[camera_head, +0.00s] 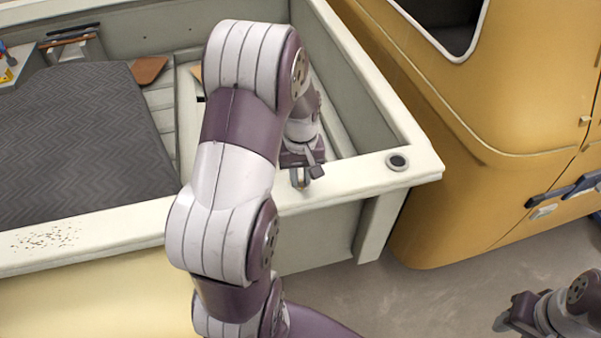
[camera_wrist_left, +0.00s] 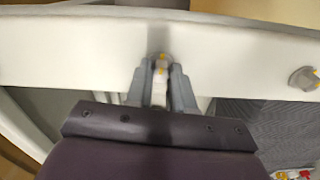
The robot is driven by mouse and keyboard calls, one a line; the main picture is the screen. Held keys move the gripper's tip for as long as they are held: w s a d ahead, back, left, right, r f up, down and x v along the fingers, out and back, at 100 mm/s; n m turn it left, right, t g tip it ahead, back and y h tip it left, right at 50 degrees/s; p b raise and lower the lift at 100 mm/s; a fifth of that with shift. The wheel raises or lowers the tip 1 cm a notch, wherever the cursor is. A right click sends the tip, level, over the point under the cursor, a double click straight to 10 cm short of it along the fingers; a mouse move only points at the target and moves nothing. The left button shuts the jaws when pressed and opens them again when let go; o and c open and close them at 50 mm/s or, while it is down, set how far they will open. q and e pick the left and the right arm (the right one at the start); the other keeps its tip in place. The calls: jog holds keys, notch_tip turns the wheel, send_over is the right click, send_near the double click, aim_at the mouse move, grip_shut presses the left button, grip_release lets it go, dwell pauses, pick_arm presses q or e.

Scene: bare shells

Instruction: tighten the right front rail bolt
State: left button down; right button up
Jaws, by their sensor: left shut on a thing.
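The front rail (camera_head: 345,176) is a cream-white beam along the near side of the truck bed. My left arm reaches over it, and my left gripper (camera_head: 301,184) is low at the rail's right part. In the left wrist view my left gripper (camera_wrist_left: 160,84) is shut on the right front rail bolt (camera_wrist_left: 161,62), a small pale head with yellow marks; the fingers hide its sides. A second grey bolt head (camera_wrist_left: 303,78) with a yellow mark stands on the rail at the right of that view. My right gripper (camera_head: 511,318) is at the lower right, away from the rail.
A dark round cap (camera_head: 397,161) sits on the rail's corner. The yellow cab (camera_head: 490,130) stands close on the right. A dark patterned mat (camera_head: 80,135) lies in the bed. Bare floor (camera_head: 440,290) shows in front.

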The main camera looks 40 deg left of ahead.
pick_arm(q)
jog(key=m, duration=0.5)
jog(key=shift+r+m+p, duration=0.1)
jog(key=shift+m+p, duration=0.2)
jog(key=m, duration=0.6)
jog(key=shift+a, duration=0.1)
jog(key=m, duration=0.5)
jog(key=shift+m+p, duration=0.35)
jog(key=shift+m, duration=0.05)
jog(key=m, duration=0.5)
jog(key=shift+w+m, duration=0.1)
jog(key=shift+m, duration=0.3)
jog(key=c, duration=1)
grip_release()
